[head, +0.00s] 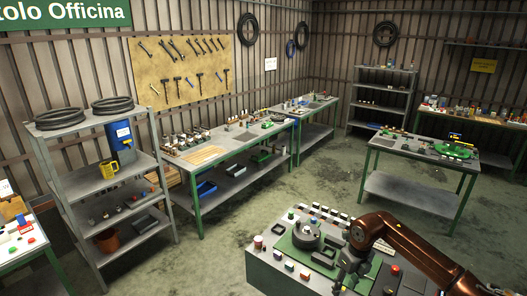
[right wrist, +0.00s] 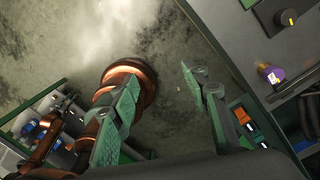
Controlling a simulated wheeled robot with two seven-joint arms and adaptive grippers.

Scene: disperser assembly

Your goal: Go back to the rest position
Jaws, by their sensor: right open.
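My right arm, copper-coloured, reaches in from the lower right in the head view. Its gripper (head: 345,274) hangs over the near workbench (head: 265,272), close to the green mat on it. In the right wrist view the two green-padded fingers (right wrist: 163,108) stand wide apart, with only concrete floor showing between them, so the gripper is open and empty. A round grey part (head: 306,236) sits on the green mat to the left of the gripper. The gripper's dark fingers are small in the head view and partly blend with the bench. My left gripper is out of view.
Several small coloured parts lie along the near bench. A grey shelf (head: 105,187) stands at the left. A long bench (head: 235,135) runs along the wall, and another table (head: 400,146) stands at the right. Open floor (head: 290,185) lies between them.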

